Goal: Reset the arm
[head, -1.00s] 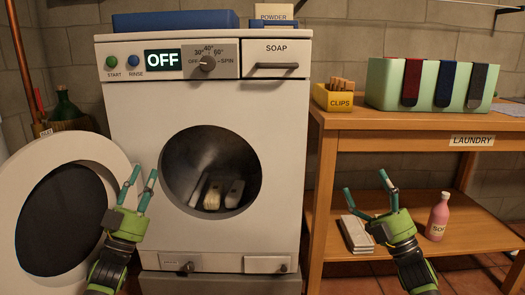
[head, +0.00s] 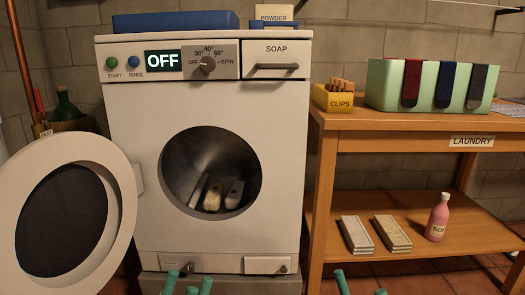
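My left gripper (head: 188,283) is at the bottom edge of the head view, in front of the washer's base. Only its teal fingertips show; they are apart with nothing between them. My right gripper (head: 361,286) is at the bottom edge right of the washer, in front of the table's lower part. Its two fingertips also stand apart and empty. The rest of both grippers and both arms are below the picture.
The white washer (head: 279,117) reads OFF; its round door (head: 120,195) stands open at left, with several pale blocks (head: 214,194) in the drum. A wooden table (head: 365,146) at right holds a clips box (head: 340,102) and green bin (head: 388,85). Its shelf holds two blocks and a pink bottle (head: 438,217).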

